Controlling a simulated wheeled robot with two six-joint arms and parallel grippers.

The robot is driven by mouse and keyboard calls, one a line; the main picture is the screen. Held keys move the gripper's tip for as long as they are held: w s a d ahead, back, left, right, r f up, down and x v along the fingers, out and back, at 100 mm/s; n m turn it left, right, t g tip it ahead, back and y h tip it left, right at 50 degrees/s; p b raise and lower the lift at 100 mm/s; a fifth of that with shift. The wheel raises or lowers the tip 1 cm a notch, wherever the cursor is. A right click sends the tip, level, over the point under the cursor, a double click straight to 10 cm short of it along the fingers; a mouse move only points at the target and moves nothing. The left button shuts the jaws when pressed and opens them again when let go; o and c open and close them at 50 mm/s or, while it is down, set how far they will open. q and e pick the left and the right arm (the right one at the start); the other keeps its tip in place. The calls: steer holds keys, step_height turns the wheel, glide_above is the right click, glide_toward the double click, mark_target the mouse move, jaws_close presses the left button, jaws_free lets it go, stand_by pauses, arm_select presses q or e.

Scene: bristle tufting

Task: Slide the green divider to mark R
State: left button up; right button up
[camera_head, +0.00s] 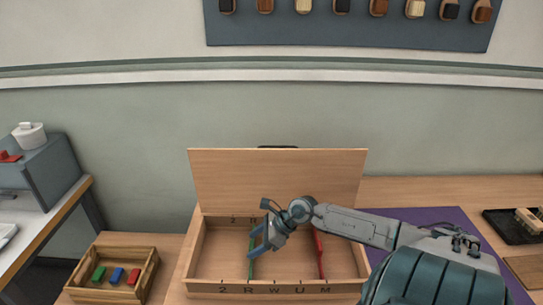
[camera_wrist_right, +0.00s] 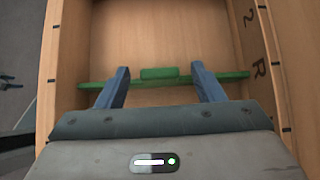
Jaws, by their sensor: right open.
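The green divider (camera_head: 251,268) stands across an open wooden box (camera_head: 205,285) in the head view, close to the letter R on the front rim. In the right wrist view the divider (camera_wrist_right: 135,82) runs across the box with a raised tab (camera_wrist_right: 159,73) at its middle. Its right end lies close to the R mark (camera_wrist_right: 260,70). My right gripper (camera_head: 263,238) is over the box at the divider. In the wrist view its open fingers (camera_wrist_right: 161,75) stand either side of the tab, with gaps. My left gripper is not in view.
A red divider (camera_head: 319,255) stands farther right in the box. The lid (camera_head: 280,180) is raised at the back. A small tray (camera_head: 145,285) with coloured blocks is at left. A purple mat (camera_head: 440,216) and a dark tray (camera_head: 500,226) lie right.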

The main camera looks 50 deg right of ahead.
mark_target(251, 246)
steer(key=p+v, duration=0.4)
steer(key=v, duration=0.4)
steer(key=shift+s+r+p, duration=0.2)
steer(key=shift+r+p, duration=0.05)
steer(key=shift+p, duration=0.15)
steer(key=shift+d+f, duration=0.1)
stand_by(0.4)
